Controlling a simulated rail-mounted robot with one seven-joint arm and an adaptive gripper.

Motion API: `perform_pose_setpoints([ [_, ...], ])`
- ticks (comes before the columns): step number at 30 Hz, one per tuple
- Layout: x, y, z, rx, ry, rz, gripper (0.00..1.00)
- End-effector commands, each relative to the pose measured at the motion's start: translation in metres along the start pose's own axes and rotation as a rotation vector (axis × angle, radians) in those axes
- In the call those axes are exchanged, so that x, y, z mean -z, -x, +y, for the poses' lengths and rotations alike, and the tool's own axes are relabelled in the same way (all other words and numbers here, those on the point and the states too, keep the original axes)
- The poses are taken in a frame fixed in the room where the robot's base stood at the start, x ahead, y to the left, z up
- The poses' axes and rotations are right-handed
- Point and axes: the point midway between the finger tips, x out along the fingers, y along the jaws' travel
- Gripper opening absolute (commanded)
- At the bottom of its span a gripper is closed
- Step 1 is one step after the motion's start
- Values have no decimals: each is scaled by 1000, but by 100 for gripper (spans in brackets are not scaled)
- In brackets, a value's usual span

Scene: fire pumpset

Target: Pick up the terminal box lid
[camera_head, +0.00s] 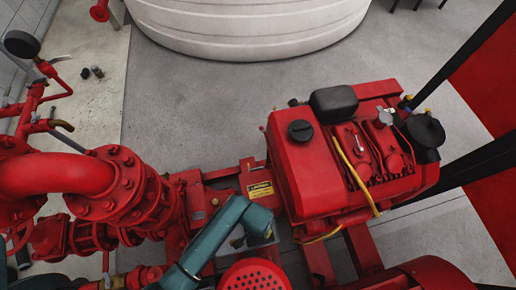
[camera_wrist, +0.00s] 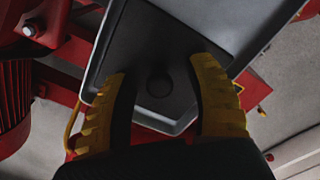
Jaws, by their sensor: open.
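The terminal box lid (camera_wrist: 185,30) is a dark grey rectangular plate with a pale raised rim and a round dark knob (camera_wrist: 159,82) in its middle, in the wrist view. My gripper (camera_wrist: 158,75) has two yellow ribbed fingers, spread open on either side of the knob. I see a gap between each finger and the knob; whether the fingertips touch the lid I cannot tell. In the head view, a small grey surface (camera_head: 264,239), possibly the box, shows beside my teal arm, which hides much of that area.
A red engine (camera_head: 335,160) with a yellow hose stands to the right in the head view. Red flanged pipes (camera_head: 105,195) crowd the left. A yellow warning label (camera_head: 260,190) is just beyond the grey surface. A white tank (camera_head: 250,25) stands behind, with clear floor before it.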

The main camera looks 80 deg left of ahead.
Motion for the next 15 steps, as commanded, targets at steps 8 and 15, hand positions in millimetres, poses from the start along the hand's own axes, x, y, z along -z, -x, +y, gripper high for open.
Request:
perform_pose_setpoints([
  [8, 0, 0, 0, 0, 0, 1, 43],
  [15, 0, 0, 0, 0, 0, 1, 0],
])
